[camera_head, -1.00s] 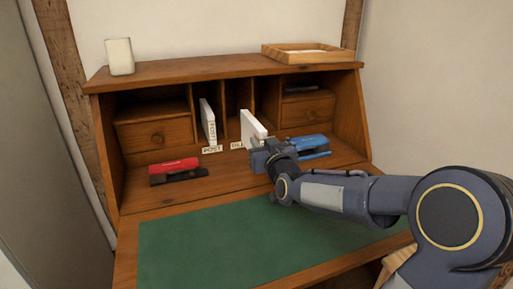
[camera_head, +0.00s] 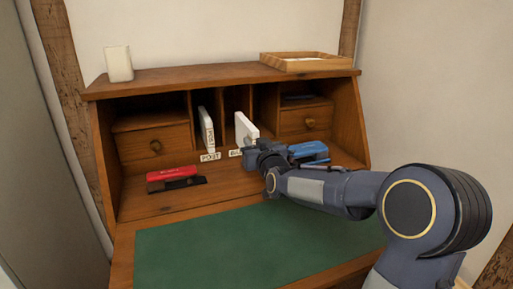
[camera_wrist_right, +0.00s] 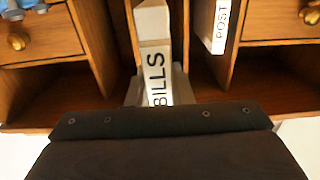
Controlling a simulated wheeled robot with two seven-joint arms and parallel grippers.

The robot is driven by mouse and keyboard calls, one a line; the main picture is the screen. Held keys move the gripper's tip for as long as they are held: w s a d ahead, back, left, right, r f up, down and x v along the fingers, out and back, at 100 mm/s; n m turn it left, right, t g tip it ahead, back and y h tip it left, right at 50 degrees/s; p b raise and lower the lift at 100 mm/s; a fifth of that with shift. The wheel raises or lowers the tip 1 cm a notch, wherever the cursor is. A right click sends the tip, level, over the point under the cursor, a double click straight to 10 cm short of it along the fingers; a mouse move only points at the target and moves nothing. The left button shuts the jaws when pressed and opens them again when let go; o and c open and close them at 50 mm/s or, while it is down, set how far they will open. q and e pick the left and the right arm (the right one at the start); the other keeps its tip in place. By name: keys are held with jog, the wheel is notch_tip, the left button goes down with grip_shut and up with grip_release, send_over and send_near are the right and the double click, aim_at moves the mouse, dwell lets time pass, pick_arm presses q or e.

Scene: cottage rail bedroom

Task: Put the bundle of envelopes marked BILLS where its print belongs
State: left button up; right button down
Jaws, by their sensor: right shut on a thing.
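The white BILLS bundle (camera_head: 244,128) stands on edge in the upright slot above the partly hidden BILLS label (camera_head: 236,153). In the right wrist view its edge, printed BILLS (camera_wrist_right: 157,70), points toward my gripper, with a wooden divider on each side. My right gripper (camera_head: 258,148) is shut on the near end of the bundle at the slot mouth; the arm hides part of the fingertips in the head view. A white POST bundle (camera_head: 206,128) stands in the slot to the left, above the POST label (camera_head: 210,157). My left gripper is out of view.
A red stapler-like object (camera_head: 172,172) lies on the left of the desk; a blue object (camera_head: 308,150) lies right of my gripper. Drawers (camera_head: 153,146) flank the slots. A wooden tray (camera_head: 305,55) and white cup (camera_head: 118,64) sit on top. The green mat (camera_head: 220,250) is clear.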

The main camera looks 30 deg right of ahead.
aim_at(241, 130)
jog(key=shift+x, duration=3.15)
jog(key=shift+p+x, duration=0.45)
jog(key=shift+x, duration=2.15)
jog(key=shift+w+f, duration=0.1)
jog(key=shift+w, duration=0.2)
jog(key=shift+s+f+b, duration=0.1)
jog(key=shift+f+b, duration=0.2)
jog(key=shift+b, duration=0.4)
jog(key=c, duration=1.2)
grip_release()
